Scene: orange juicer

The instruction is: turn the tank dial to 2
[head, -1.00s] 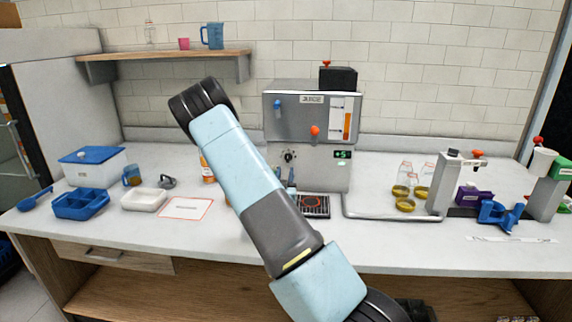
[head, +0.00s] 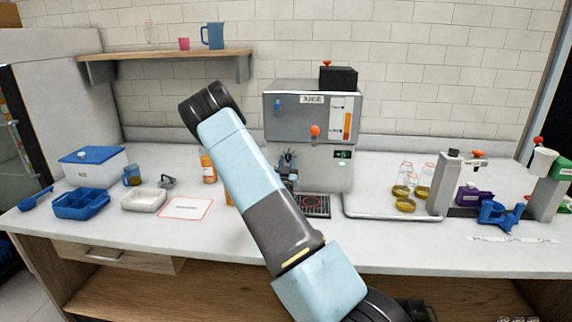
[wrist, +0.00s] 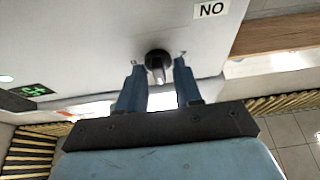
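The juice machine (head: 335,182) is a grey box with a JUICE label at the back of the counter. In the wrist view its dial (wrist: 157,62), a black knob with a light grey pointer, is on the pale front panel. My gripper (wrist: 158,72) is open, with one blue finger on each side of the dial. A small gap shows between the knob and each finger. In the head view my gripper (head: 288,160) is in front of the machine's lower front and hides the dial. I cannot read the dial's setting.
An orange bottle (head: 208,167) stands left of the machine. Glass jars (head: 404,175) stand to its right.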

